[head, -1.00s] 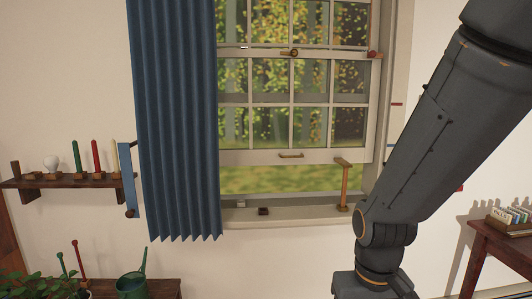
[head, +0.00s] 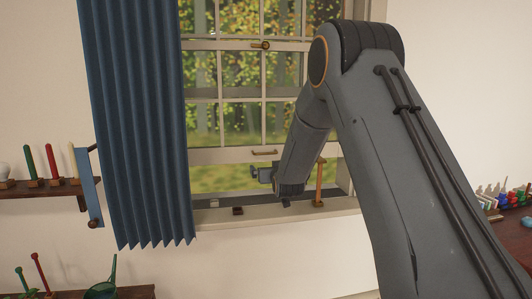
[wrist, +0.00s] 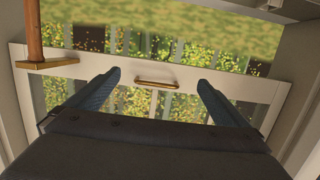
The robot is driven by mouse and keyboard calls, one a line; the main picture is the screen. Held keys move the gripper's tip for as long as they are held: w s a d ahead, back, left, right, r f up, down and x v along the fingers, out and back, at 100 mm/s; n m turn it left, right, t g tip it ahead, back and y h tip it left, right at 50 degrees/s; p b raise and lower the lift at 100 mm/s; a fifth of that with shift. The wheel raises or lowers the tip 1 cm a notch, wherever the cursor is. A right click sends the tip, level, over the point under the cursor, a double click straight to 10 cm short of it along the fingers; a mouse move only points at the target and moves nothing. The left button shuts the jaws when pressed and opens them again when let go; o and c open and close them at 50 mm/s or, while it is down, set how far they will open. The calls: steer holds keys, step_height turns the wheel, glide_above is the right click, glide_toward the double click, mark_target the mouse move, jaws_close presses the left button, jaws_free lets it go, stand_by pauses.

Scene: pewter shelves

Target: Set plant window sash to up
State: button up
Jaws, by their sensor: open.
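The window's lower sash (head: 222,156) is raised, with an open gap below its pale bottom rail. A small brass handle (head: 265,153) is on that rail. A wooden prop (head: 320,182) stands on the sill under the rail's right side. In the wrist view, which looks upside down, the rail (wrist: 230,88), the handle (wrist: 157,83) and the prop (wrist: 36,40) also show. My gripper (head: 262,173) is just below the handle in the head view. In the wrist view its open fingers (wrist: 159,80) lie either side of the handle, with nothing held. I cannot tell whether they touch the rail.
A blue curtain (head: 135,120) hangs over the window's left side. A brass latch (head: 260,45) sits on the meeting rail. A shelf (head: 45,189) with candles is at left, and a table (head: 515,240) at right.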

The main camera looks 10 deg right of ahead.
mark_target(266, 154)
steer(key=shift+w+r+t+p, duration=0.35)
steer(key=shift+w+r, duration=0.1)
steer(key=shift+w, duration=1.35)
steer(key=shift+w+r+t+p, duration=0.3)
steer(key=shift+w+r, duration=0.15)
steer(key=shift+w, duration=1.3)
steer(key=shift+w+r+t+p, duration=0.35)
steer(key=shift+w+r, duration=0.1)
steer(key=shift+w, duration=1.35)
steer(key=c, duration=1.4)
step_height(266, 154, up, 12)
steer(key=shift+f+b, duration=0.1)
steer(key=shift+b, duration=0.35)
steer(key=o, duration=1.4)
steer(key=shift+f, duration=0.15)
